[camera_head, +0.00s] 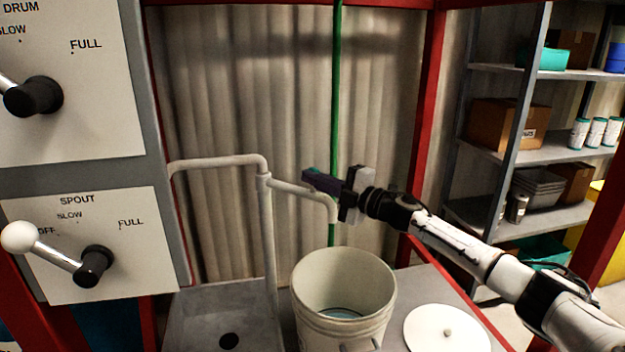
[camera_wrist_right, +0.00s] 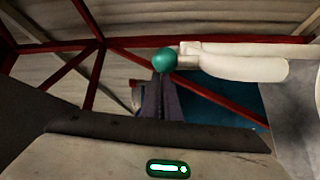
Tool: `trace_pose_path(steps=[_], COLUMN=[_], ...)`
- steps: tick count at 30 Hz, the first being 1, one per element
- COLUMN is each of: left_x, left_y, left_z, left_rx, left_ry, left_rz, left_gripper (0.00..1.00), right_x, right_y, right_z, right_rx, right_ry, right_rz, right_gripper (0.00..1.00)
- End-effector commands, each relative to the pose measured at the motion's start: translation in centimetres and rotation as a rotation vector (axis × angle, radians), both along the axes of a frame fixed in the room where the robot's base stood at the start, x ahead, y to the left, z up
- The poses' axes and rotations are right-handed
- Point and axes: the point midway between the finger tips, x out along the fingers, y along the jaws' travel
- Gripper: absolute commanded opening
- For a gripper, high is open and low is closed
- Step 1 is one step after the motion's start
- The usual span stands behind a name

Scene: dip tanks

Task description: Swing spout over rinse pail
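The white spout (camera_head: 300,191) runs from a jointed upright pipe and turns down at its right end. In the picture its outlet is above the far rim of the white rinse pail (camera_head: 345,265); I cannot tell the exact depth. Some water shows low in the pail. My right gripper (camera_head: 312,178) is at the spout, its dark fingers together just behind and above the arm of the spout. In the right wrist view the shut fingers (camera_wrist_right: 162,95) point at a teal ball (camera_wrist_right: 165,59) beside the white spout (camera_wrist_right: 235,62). Whether they touch is unclear. My left gripper is out of view.
A panel with a SPOUT lever (camera_head: 92,267) and a DRUM lever (camera_head: 35,97) stands at left. A grey sink (camera_head: 215,312) is left of the pail, a round white lid (camera_head: 447,330) right of it. Red frame posts (camera_head: 429,100) and shelves (camera_head: 545,150) stand at right.

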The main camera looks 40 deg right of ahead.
Motion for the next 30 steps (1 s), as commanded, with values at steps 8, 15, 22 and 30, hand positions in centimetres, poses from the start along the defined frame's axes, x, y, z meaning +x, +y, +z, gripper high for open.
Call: trace_pose_path(steps=[8, 15, 22, 30], left_x=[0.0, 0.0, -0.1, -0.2], left_y=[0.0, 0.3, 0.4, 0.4], left_z=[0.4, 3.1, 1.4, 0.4], left_rx=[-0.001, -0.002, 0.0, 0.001], left_ry=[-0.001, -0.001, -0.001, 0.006], left_rz=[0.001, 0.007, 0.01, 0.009], left_gripper=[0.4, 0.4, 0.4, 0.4], right_x=[0.1, 0.2, -3.6, -7.1], right_y=[-0.9, 4.3, 3.0, 1.0], right_z=[0.6, 1.8, 0.3, 0.2], right_rx=[-0.003, -0.002, -0.008, -0.005], right_ry=[-0.002, -0.002, 0.002, 0.001], right_rz=[-0.029, 0.009, 0.015, 0.017], right_gripper=[0.0, 0.0, 0.0, 0.0])
